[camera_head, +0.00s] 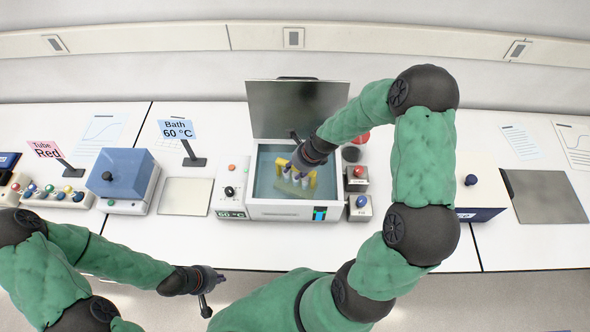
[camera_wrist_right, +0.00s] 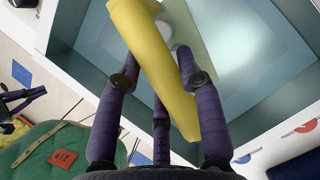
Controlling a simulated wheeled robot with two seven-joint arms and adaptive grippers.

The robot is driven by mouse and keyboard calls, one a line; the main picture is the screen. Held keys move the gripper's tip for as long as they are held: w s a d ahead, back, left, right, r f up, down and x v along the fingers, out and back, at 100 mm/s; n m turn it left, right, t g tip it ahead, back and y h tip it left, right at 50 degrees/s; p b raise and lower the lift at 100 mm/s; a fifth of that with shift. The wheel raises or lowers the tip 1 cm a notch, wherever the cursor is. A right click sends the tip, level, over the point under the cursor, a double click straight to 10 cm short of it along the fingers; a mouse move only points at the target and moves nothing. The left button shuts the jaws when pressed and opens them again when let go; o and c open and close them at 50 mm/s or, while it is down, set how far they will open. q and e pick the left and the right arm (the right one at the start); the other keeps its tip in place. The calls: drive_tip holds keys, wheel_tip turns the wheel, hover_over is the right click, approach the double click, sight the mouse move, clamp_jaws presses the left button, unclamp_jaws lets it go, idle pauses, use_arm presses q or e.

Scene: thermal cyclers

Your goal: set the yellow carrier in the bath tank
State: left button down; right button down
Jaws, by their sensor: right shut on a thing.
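The yellow carrier (camera_head: 312,179) is over or inside the opening of the bath tank (camera_head: 262,180), with pale tubes hanging in it. I cannot tell whether it touches the tank floor. My right gripper (camera_head: 298,163) is shut on the carrier's top bar from above. In the right wrist view the yellow bar (camera_wrist_right: 150,55) crosses between my purple fingers (camera_wrist_right: 160,85), tilted in the picture, with the pale blue tank interior (camera_wrist_right: 235,70) behind it. My left gripper (camera_head: 212,288) is empty, fingers apart, in front of the bench edge.
The tank's raised lid (camera_head: 297,108) stands behind it. A "Bath 60 °C" sign (camera_head: 177,130) and a blue-topped device (camera_head: 126,172) are to the left. Two button boxes (camera_head: 357,178) (camera_head: 360,207) stand close to the tank's right. A grey pad (camera_head: 185,196) lies left of the bath.

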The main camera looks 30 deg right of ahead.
drive_tip(key=c, duration=0.8)
unclamp_jaws()
drive_tip(key=p+v, duration=0.2)
drive_tip(key=v, duration=0.8)
drive_tip(key=shift+r+p, duration=0.35)
drive_tip(key=shift+r, duration=0.05)
drive_tip(key=shift+s+d+r, duration=0.1)
drive_tip(key=shift+s+r, duration=0.2)
drive_tip(key=shift+r, duration=0.3)
